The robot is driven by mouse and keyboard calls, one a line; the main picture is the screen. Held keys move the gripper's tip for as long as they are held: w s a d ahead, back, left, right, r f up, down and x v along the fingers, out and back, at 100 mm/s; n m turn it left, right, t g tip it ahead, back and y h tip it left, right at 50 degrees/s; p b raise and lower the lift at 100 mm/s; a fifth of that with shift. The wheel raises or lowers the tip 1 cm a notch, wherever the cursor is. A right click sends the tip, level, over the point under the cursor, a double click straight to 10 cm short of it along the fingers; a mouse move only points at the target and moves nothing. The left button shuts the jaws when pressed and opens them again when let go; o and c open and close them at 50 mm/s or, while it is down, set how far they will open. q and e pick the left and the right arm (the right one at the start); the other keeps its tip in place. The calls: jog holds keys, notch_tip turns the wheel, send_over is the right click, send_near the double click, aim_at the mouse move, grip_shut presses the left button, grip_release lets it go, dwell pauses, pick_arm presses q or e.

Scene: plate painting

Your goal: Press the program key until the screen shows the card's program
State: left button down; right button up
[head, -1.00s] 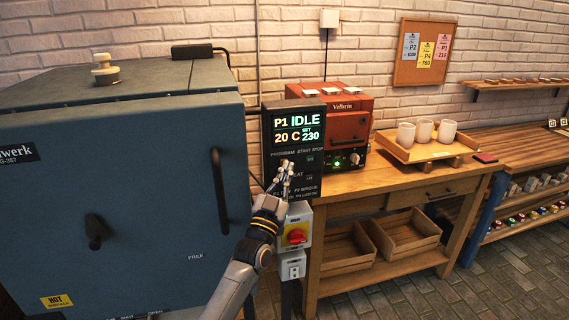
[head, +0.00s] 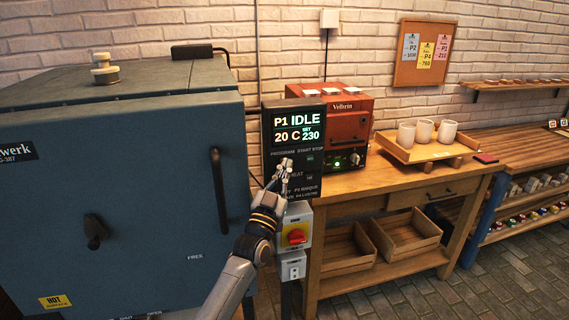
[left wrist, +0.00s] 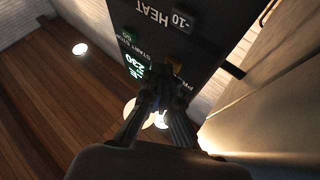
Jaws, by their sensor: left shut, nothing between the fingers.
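The black control panel (head: 293,125) stands beside the blue kiln. Its screen (head: 297,128) reads P1, IDLE, 20 C and SET 230. My left gripper (head: 285,165) is shut and empty in front of the panel, just below the PROGRAM label, and covers the key there. In the left wrist view the shut fingers (left wrist: 158,88) are close to the panel face (left wrist: 185,40); I cannot tell whether they touch it. Cards on the cork board (head: 407,75) show P2 on blue (head: 411,46), P4 on yellow (head: 426,54) and P1 on pink (head: 442,47). My right gripper is out of view.
The blue kiln (head: 120,190) with its handle fills the left. Below the panel is a box with a red switch (head: 297,237). A red oven (head: 350,125) and a wooden tray (head: 425,155) with white cups stand on the wooden table (head: 400,187).

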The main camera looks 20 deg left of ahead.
pick_arm(q)
jog(key=shift+w+a, duration=0.1)
dwell(0.5)
jog(key=shift+s+d+p, duration=0.45)
jog(key=shift+s+p, duration=0.1)
jog(key=shift+s, duration=0.15)
jog(key=s+d+p, duration=0.1)
jog(key=s, duration=0.1)
jog(key=s+d+p, duration=0.1)
jog(key=s+p, duration=0.1)
jog(key=shift+d, duration=0.4)
dwell(0.5)
